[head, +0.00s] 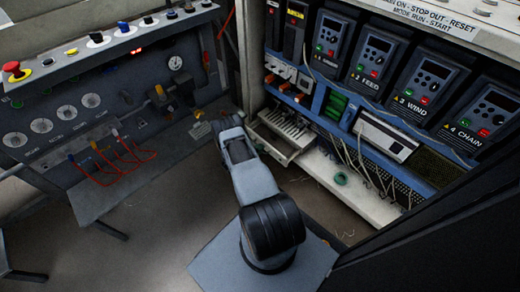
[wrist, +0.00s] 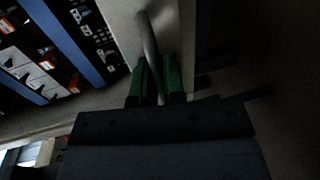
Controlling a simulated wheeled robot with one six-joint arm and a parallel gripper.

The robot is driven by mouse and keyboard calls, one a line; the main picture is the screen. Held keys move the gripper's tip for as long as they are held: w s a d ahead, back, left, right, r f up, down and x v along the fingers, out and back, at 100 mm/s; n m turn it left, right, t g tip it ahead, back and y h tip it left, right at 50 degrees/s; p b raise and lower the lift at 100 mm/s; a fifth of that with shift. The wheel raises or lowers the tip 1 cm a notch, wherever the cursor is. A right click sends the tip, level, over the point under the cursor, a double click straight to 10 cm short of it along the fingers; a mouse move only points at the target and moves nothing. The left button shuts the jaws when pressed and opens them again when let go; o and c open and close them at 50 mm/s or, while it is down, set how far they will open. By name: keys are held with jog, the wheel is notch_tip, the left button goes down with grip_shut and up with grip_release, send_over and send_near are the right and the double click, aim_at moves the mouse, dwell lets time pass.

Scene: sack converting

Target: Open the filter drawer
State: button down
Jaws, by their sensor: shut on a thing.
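The filter drawer (head: 296,137) seems to be the pale grey unit low in the cabinet at the centre of the head view. Its slatted inside shows from above, so it stands at least partly out. My gripper (wrist: 157,84), with two green fingers, is shut on a grey bar handle (wrist: 149,45) in the wrist view. The handle stands on a pale grey front panel (wrist: 170,18), which looks like the drawer's front. In the head view my arm reaches toward the drawer's left end and hides the gripper and handle.
The open cabinet holds several drive units (head: 378,57) above a blue rail. A green tape ring (head: 341,178) and loose wires lie on its lower ledge. A gauge console (head: 75,120) with red hoses stands at left. A dark panel (head: 440,235) stands at right.

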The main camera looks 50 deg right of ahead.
jog(key=shift+a, duration=0.65)
jog(key=c, duration=1.5)
grip_release()
jog(key=shift+w+a, duration=0.15)
jog(key=p+v, duration=0.3)
jog(key=v, duration=1.1)
